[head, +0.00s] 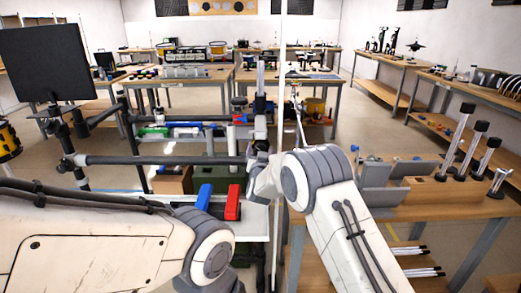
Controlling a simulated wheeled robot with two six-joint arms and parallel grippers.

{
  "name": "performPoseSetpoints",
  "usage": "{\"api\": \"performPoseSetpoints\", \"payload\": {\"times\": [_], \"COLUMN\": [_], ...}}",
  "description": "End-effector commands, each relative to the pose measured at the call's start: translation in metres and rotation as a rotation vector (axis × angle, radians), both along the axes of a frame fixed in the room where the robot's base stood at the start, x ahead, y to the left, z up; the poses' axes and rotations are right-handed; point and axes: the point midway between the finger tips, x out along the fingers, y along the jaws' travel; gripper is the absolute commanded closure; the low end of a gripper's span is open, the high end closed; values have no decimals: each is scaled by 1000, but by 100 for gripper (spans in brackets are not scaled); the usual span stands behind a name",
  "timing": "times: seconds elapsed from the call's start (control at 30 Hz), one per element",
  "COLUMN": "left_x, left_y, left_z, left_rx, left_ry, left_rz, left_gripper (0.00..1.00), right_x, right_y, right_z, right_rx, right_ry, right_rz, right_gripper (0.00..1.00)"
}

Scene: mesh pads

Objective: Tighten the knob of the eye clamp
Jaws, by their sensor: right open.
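My right arm reaches in from the bottom right and bends over toward the middle. Its right gripper (258,150) is small and dark there, in front of the cluttered vertical post, and is open. I see nothing held in it. My left arm lies across the lower left, with its wrist end low in the picture; the left gripper does not show. I cannot make out the eye clamp or its knob for certain among the small parts near the right gripper.
A dark horizontal bar (160,160) and a black monitor (45,65) stand at the left. At the right, a wooden table (440,200) carries grey brackets (385,185) and several black-topped metal posts (455,140).

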Motion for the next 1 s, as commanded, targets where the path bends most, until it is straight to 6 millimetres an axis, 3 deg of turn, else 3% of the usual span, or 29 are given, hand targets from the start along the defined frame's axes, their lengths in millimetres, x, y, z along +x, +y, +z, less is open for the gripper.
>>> {"api": "performPoseSetpoints", "payload": {"times": [0.4, 0.43, 0.47, 0.63, 1.0], "left_x": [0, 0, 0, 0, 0], "left_y": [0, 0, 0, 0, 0], "left_z": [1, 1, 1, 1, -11], "left_rx": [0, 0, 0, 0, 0], "left_ry": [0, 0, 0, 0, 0], "left_rz": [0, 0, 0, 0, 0], "left_gripper": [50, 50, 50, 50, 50], "right_x": [8, 8, 8, 8, 8], "right_y": [-1, -1, -1, -1, -1], "right_z": [0, 0, 0, 0, -3], "right_rx": [-1, -1, -1, -1, 57], "right_ry": [1, 1, 1, 1, -1], "right_rz": [0, 0, 0, 0, 0], "right_gripper": [19, 23, 34, 99, 100]}}
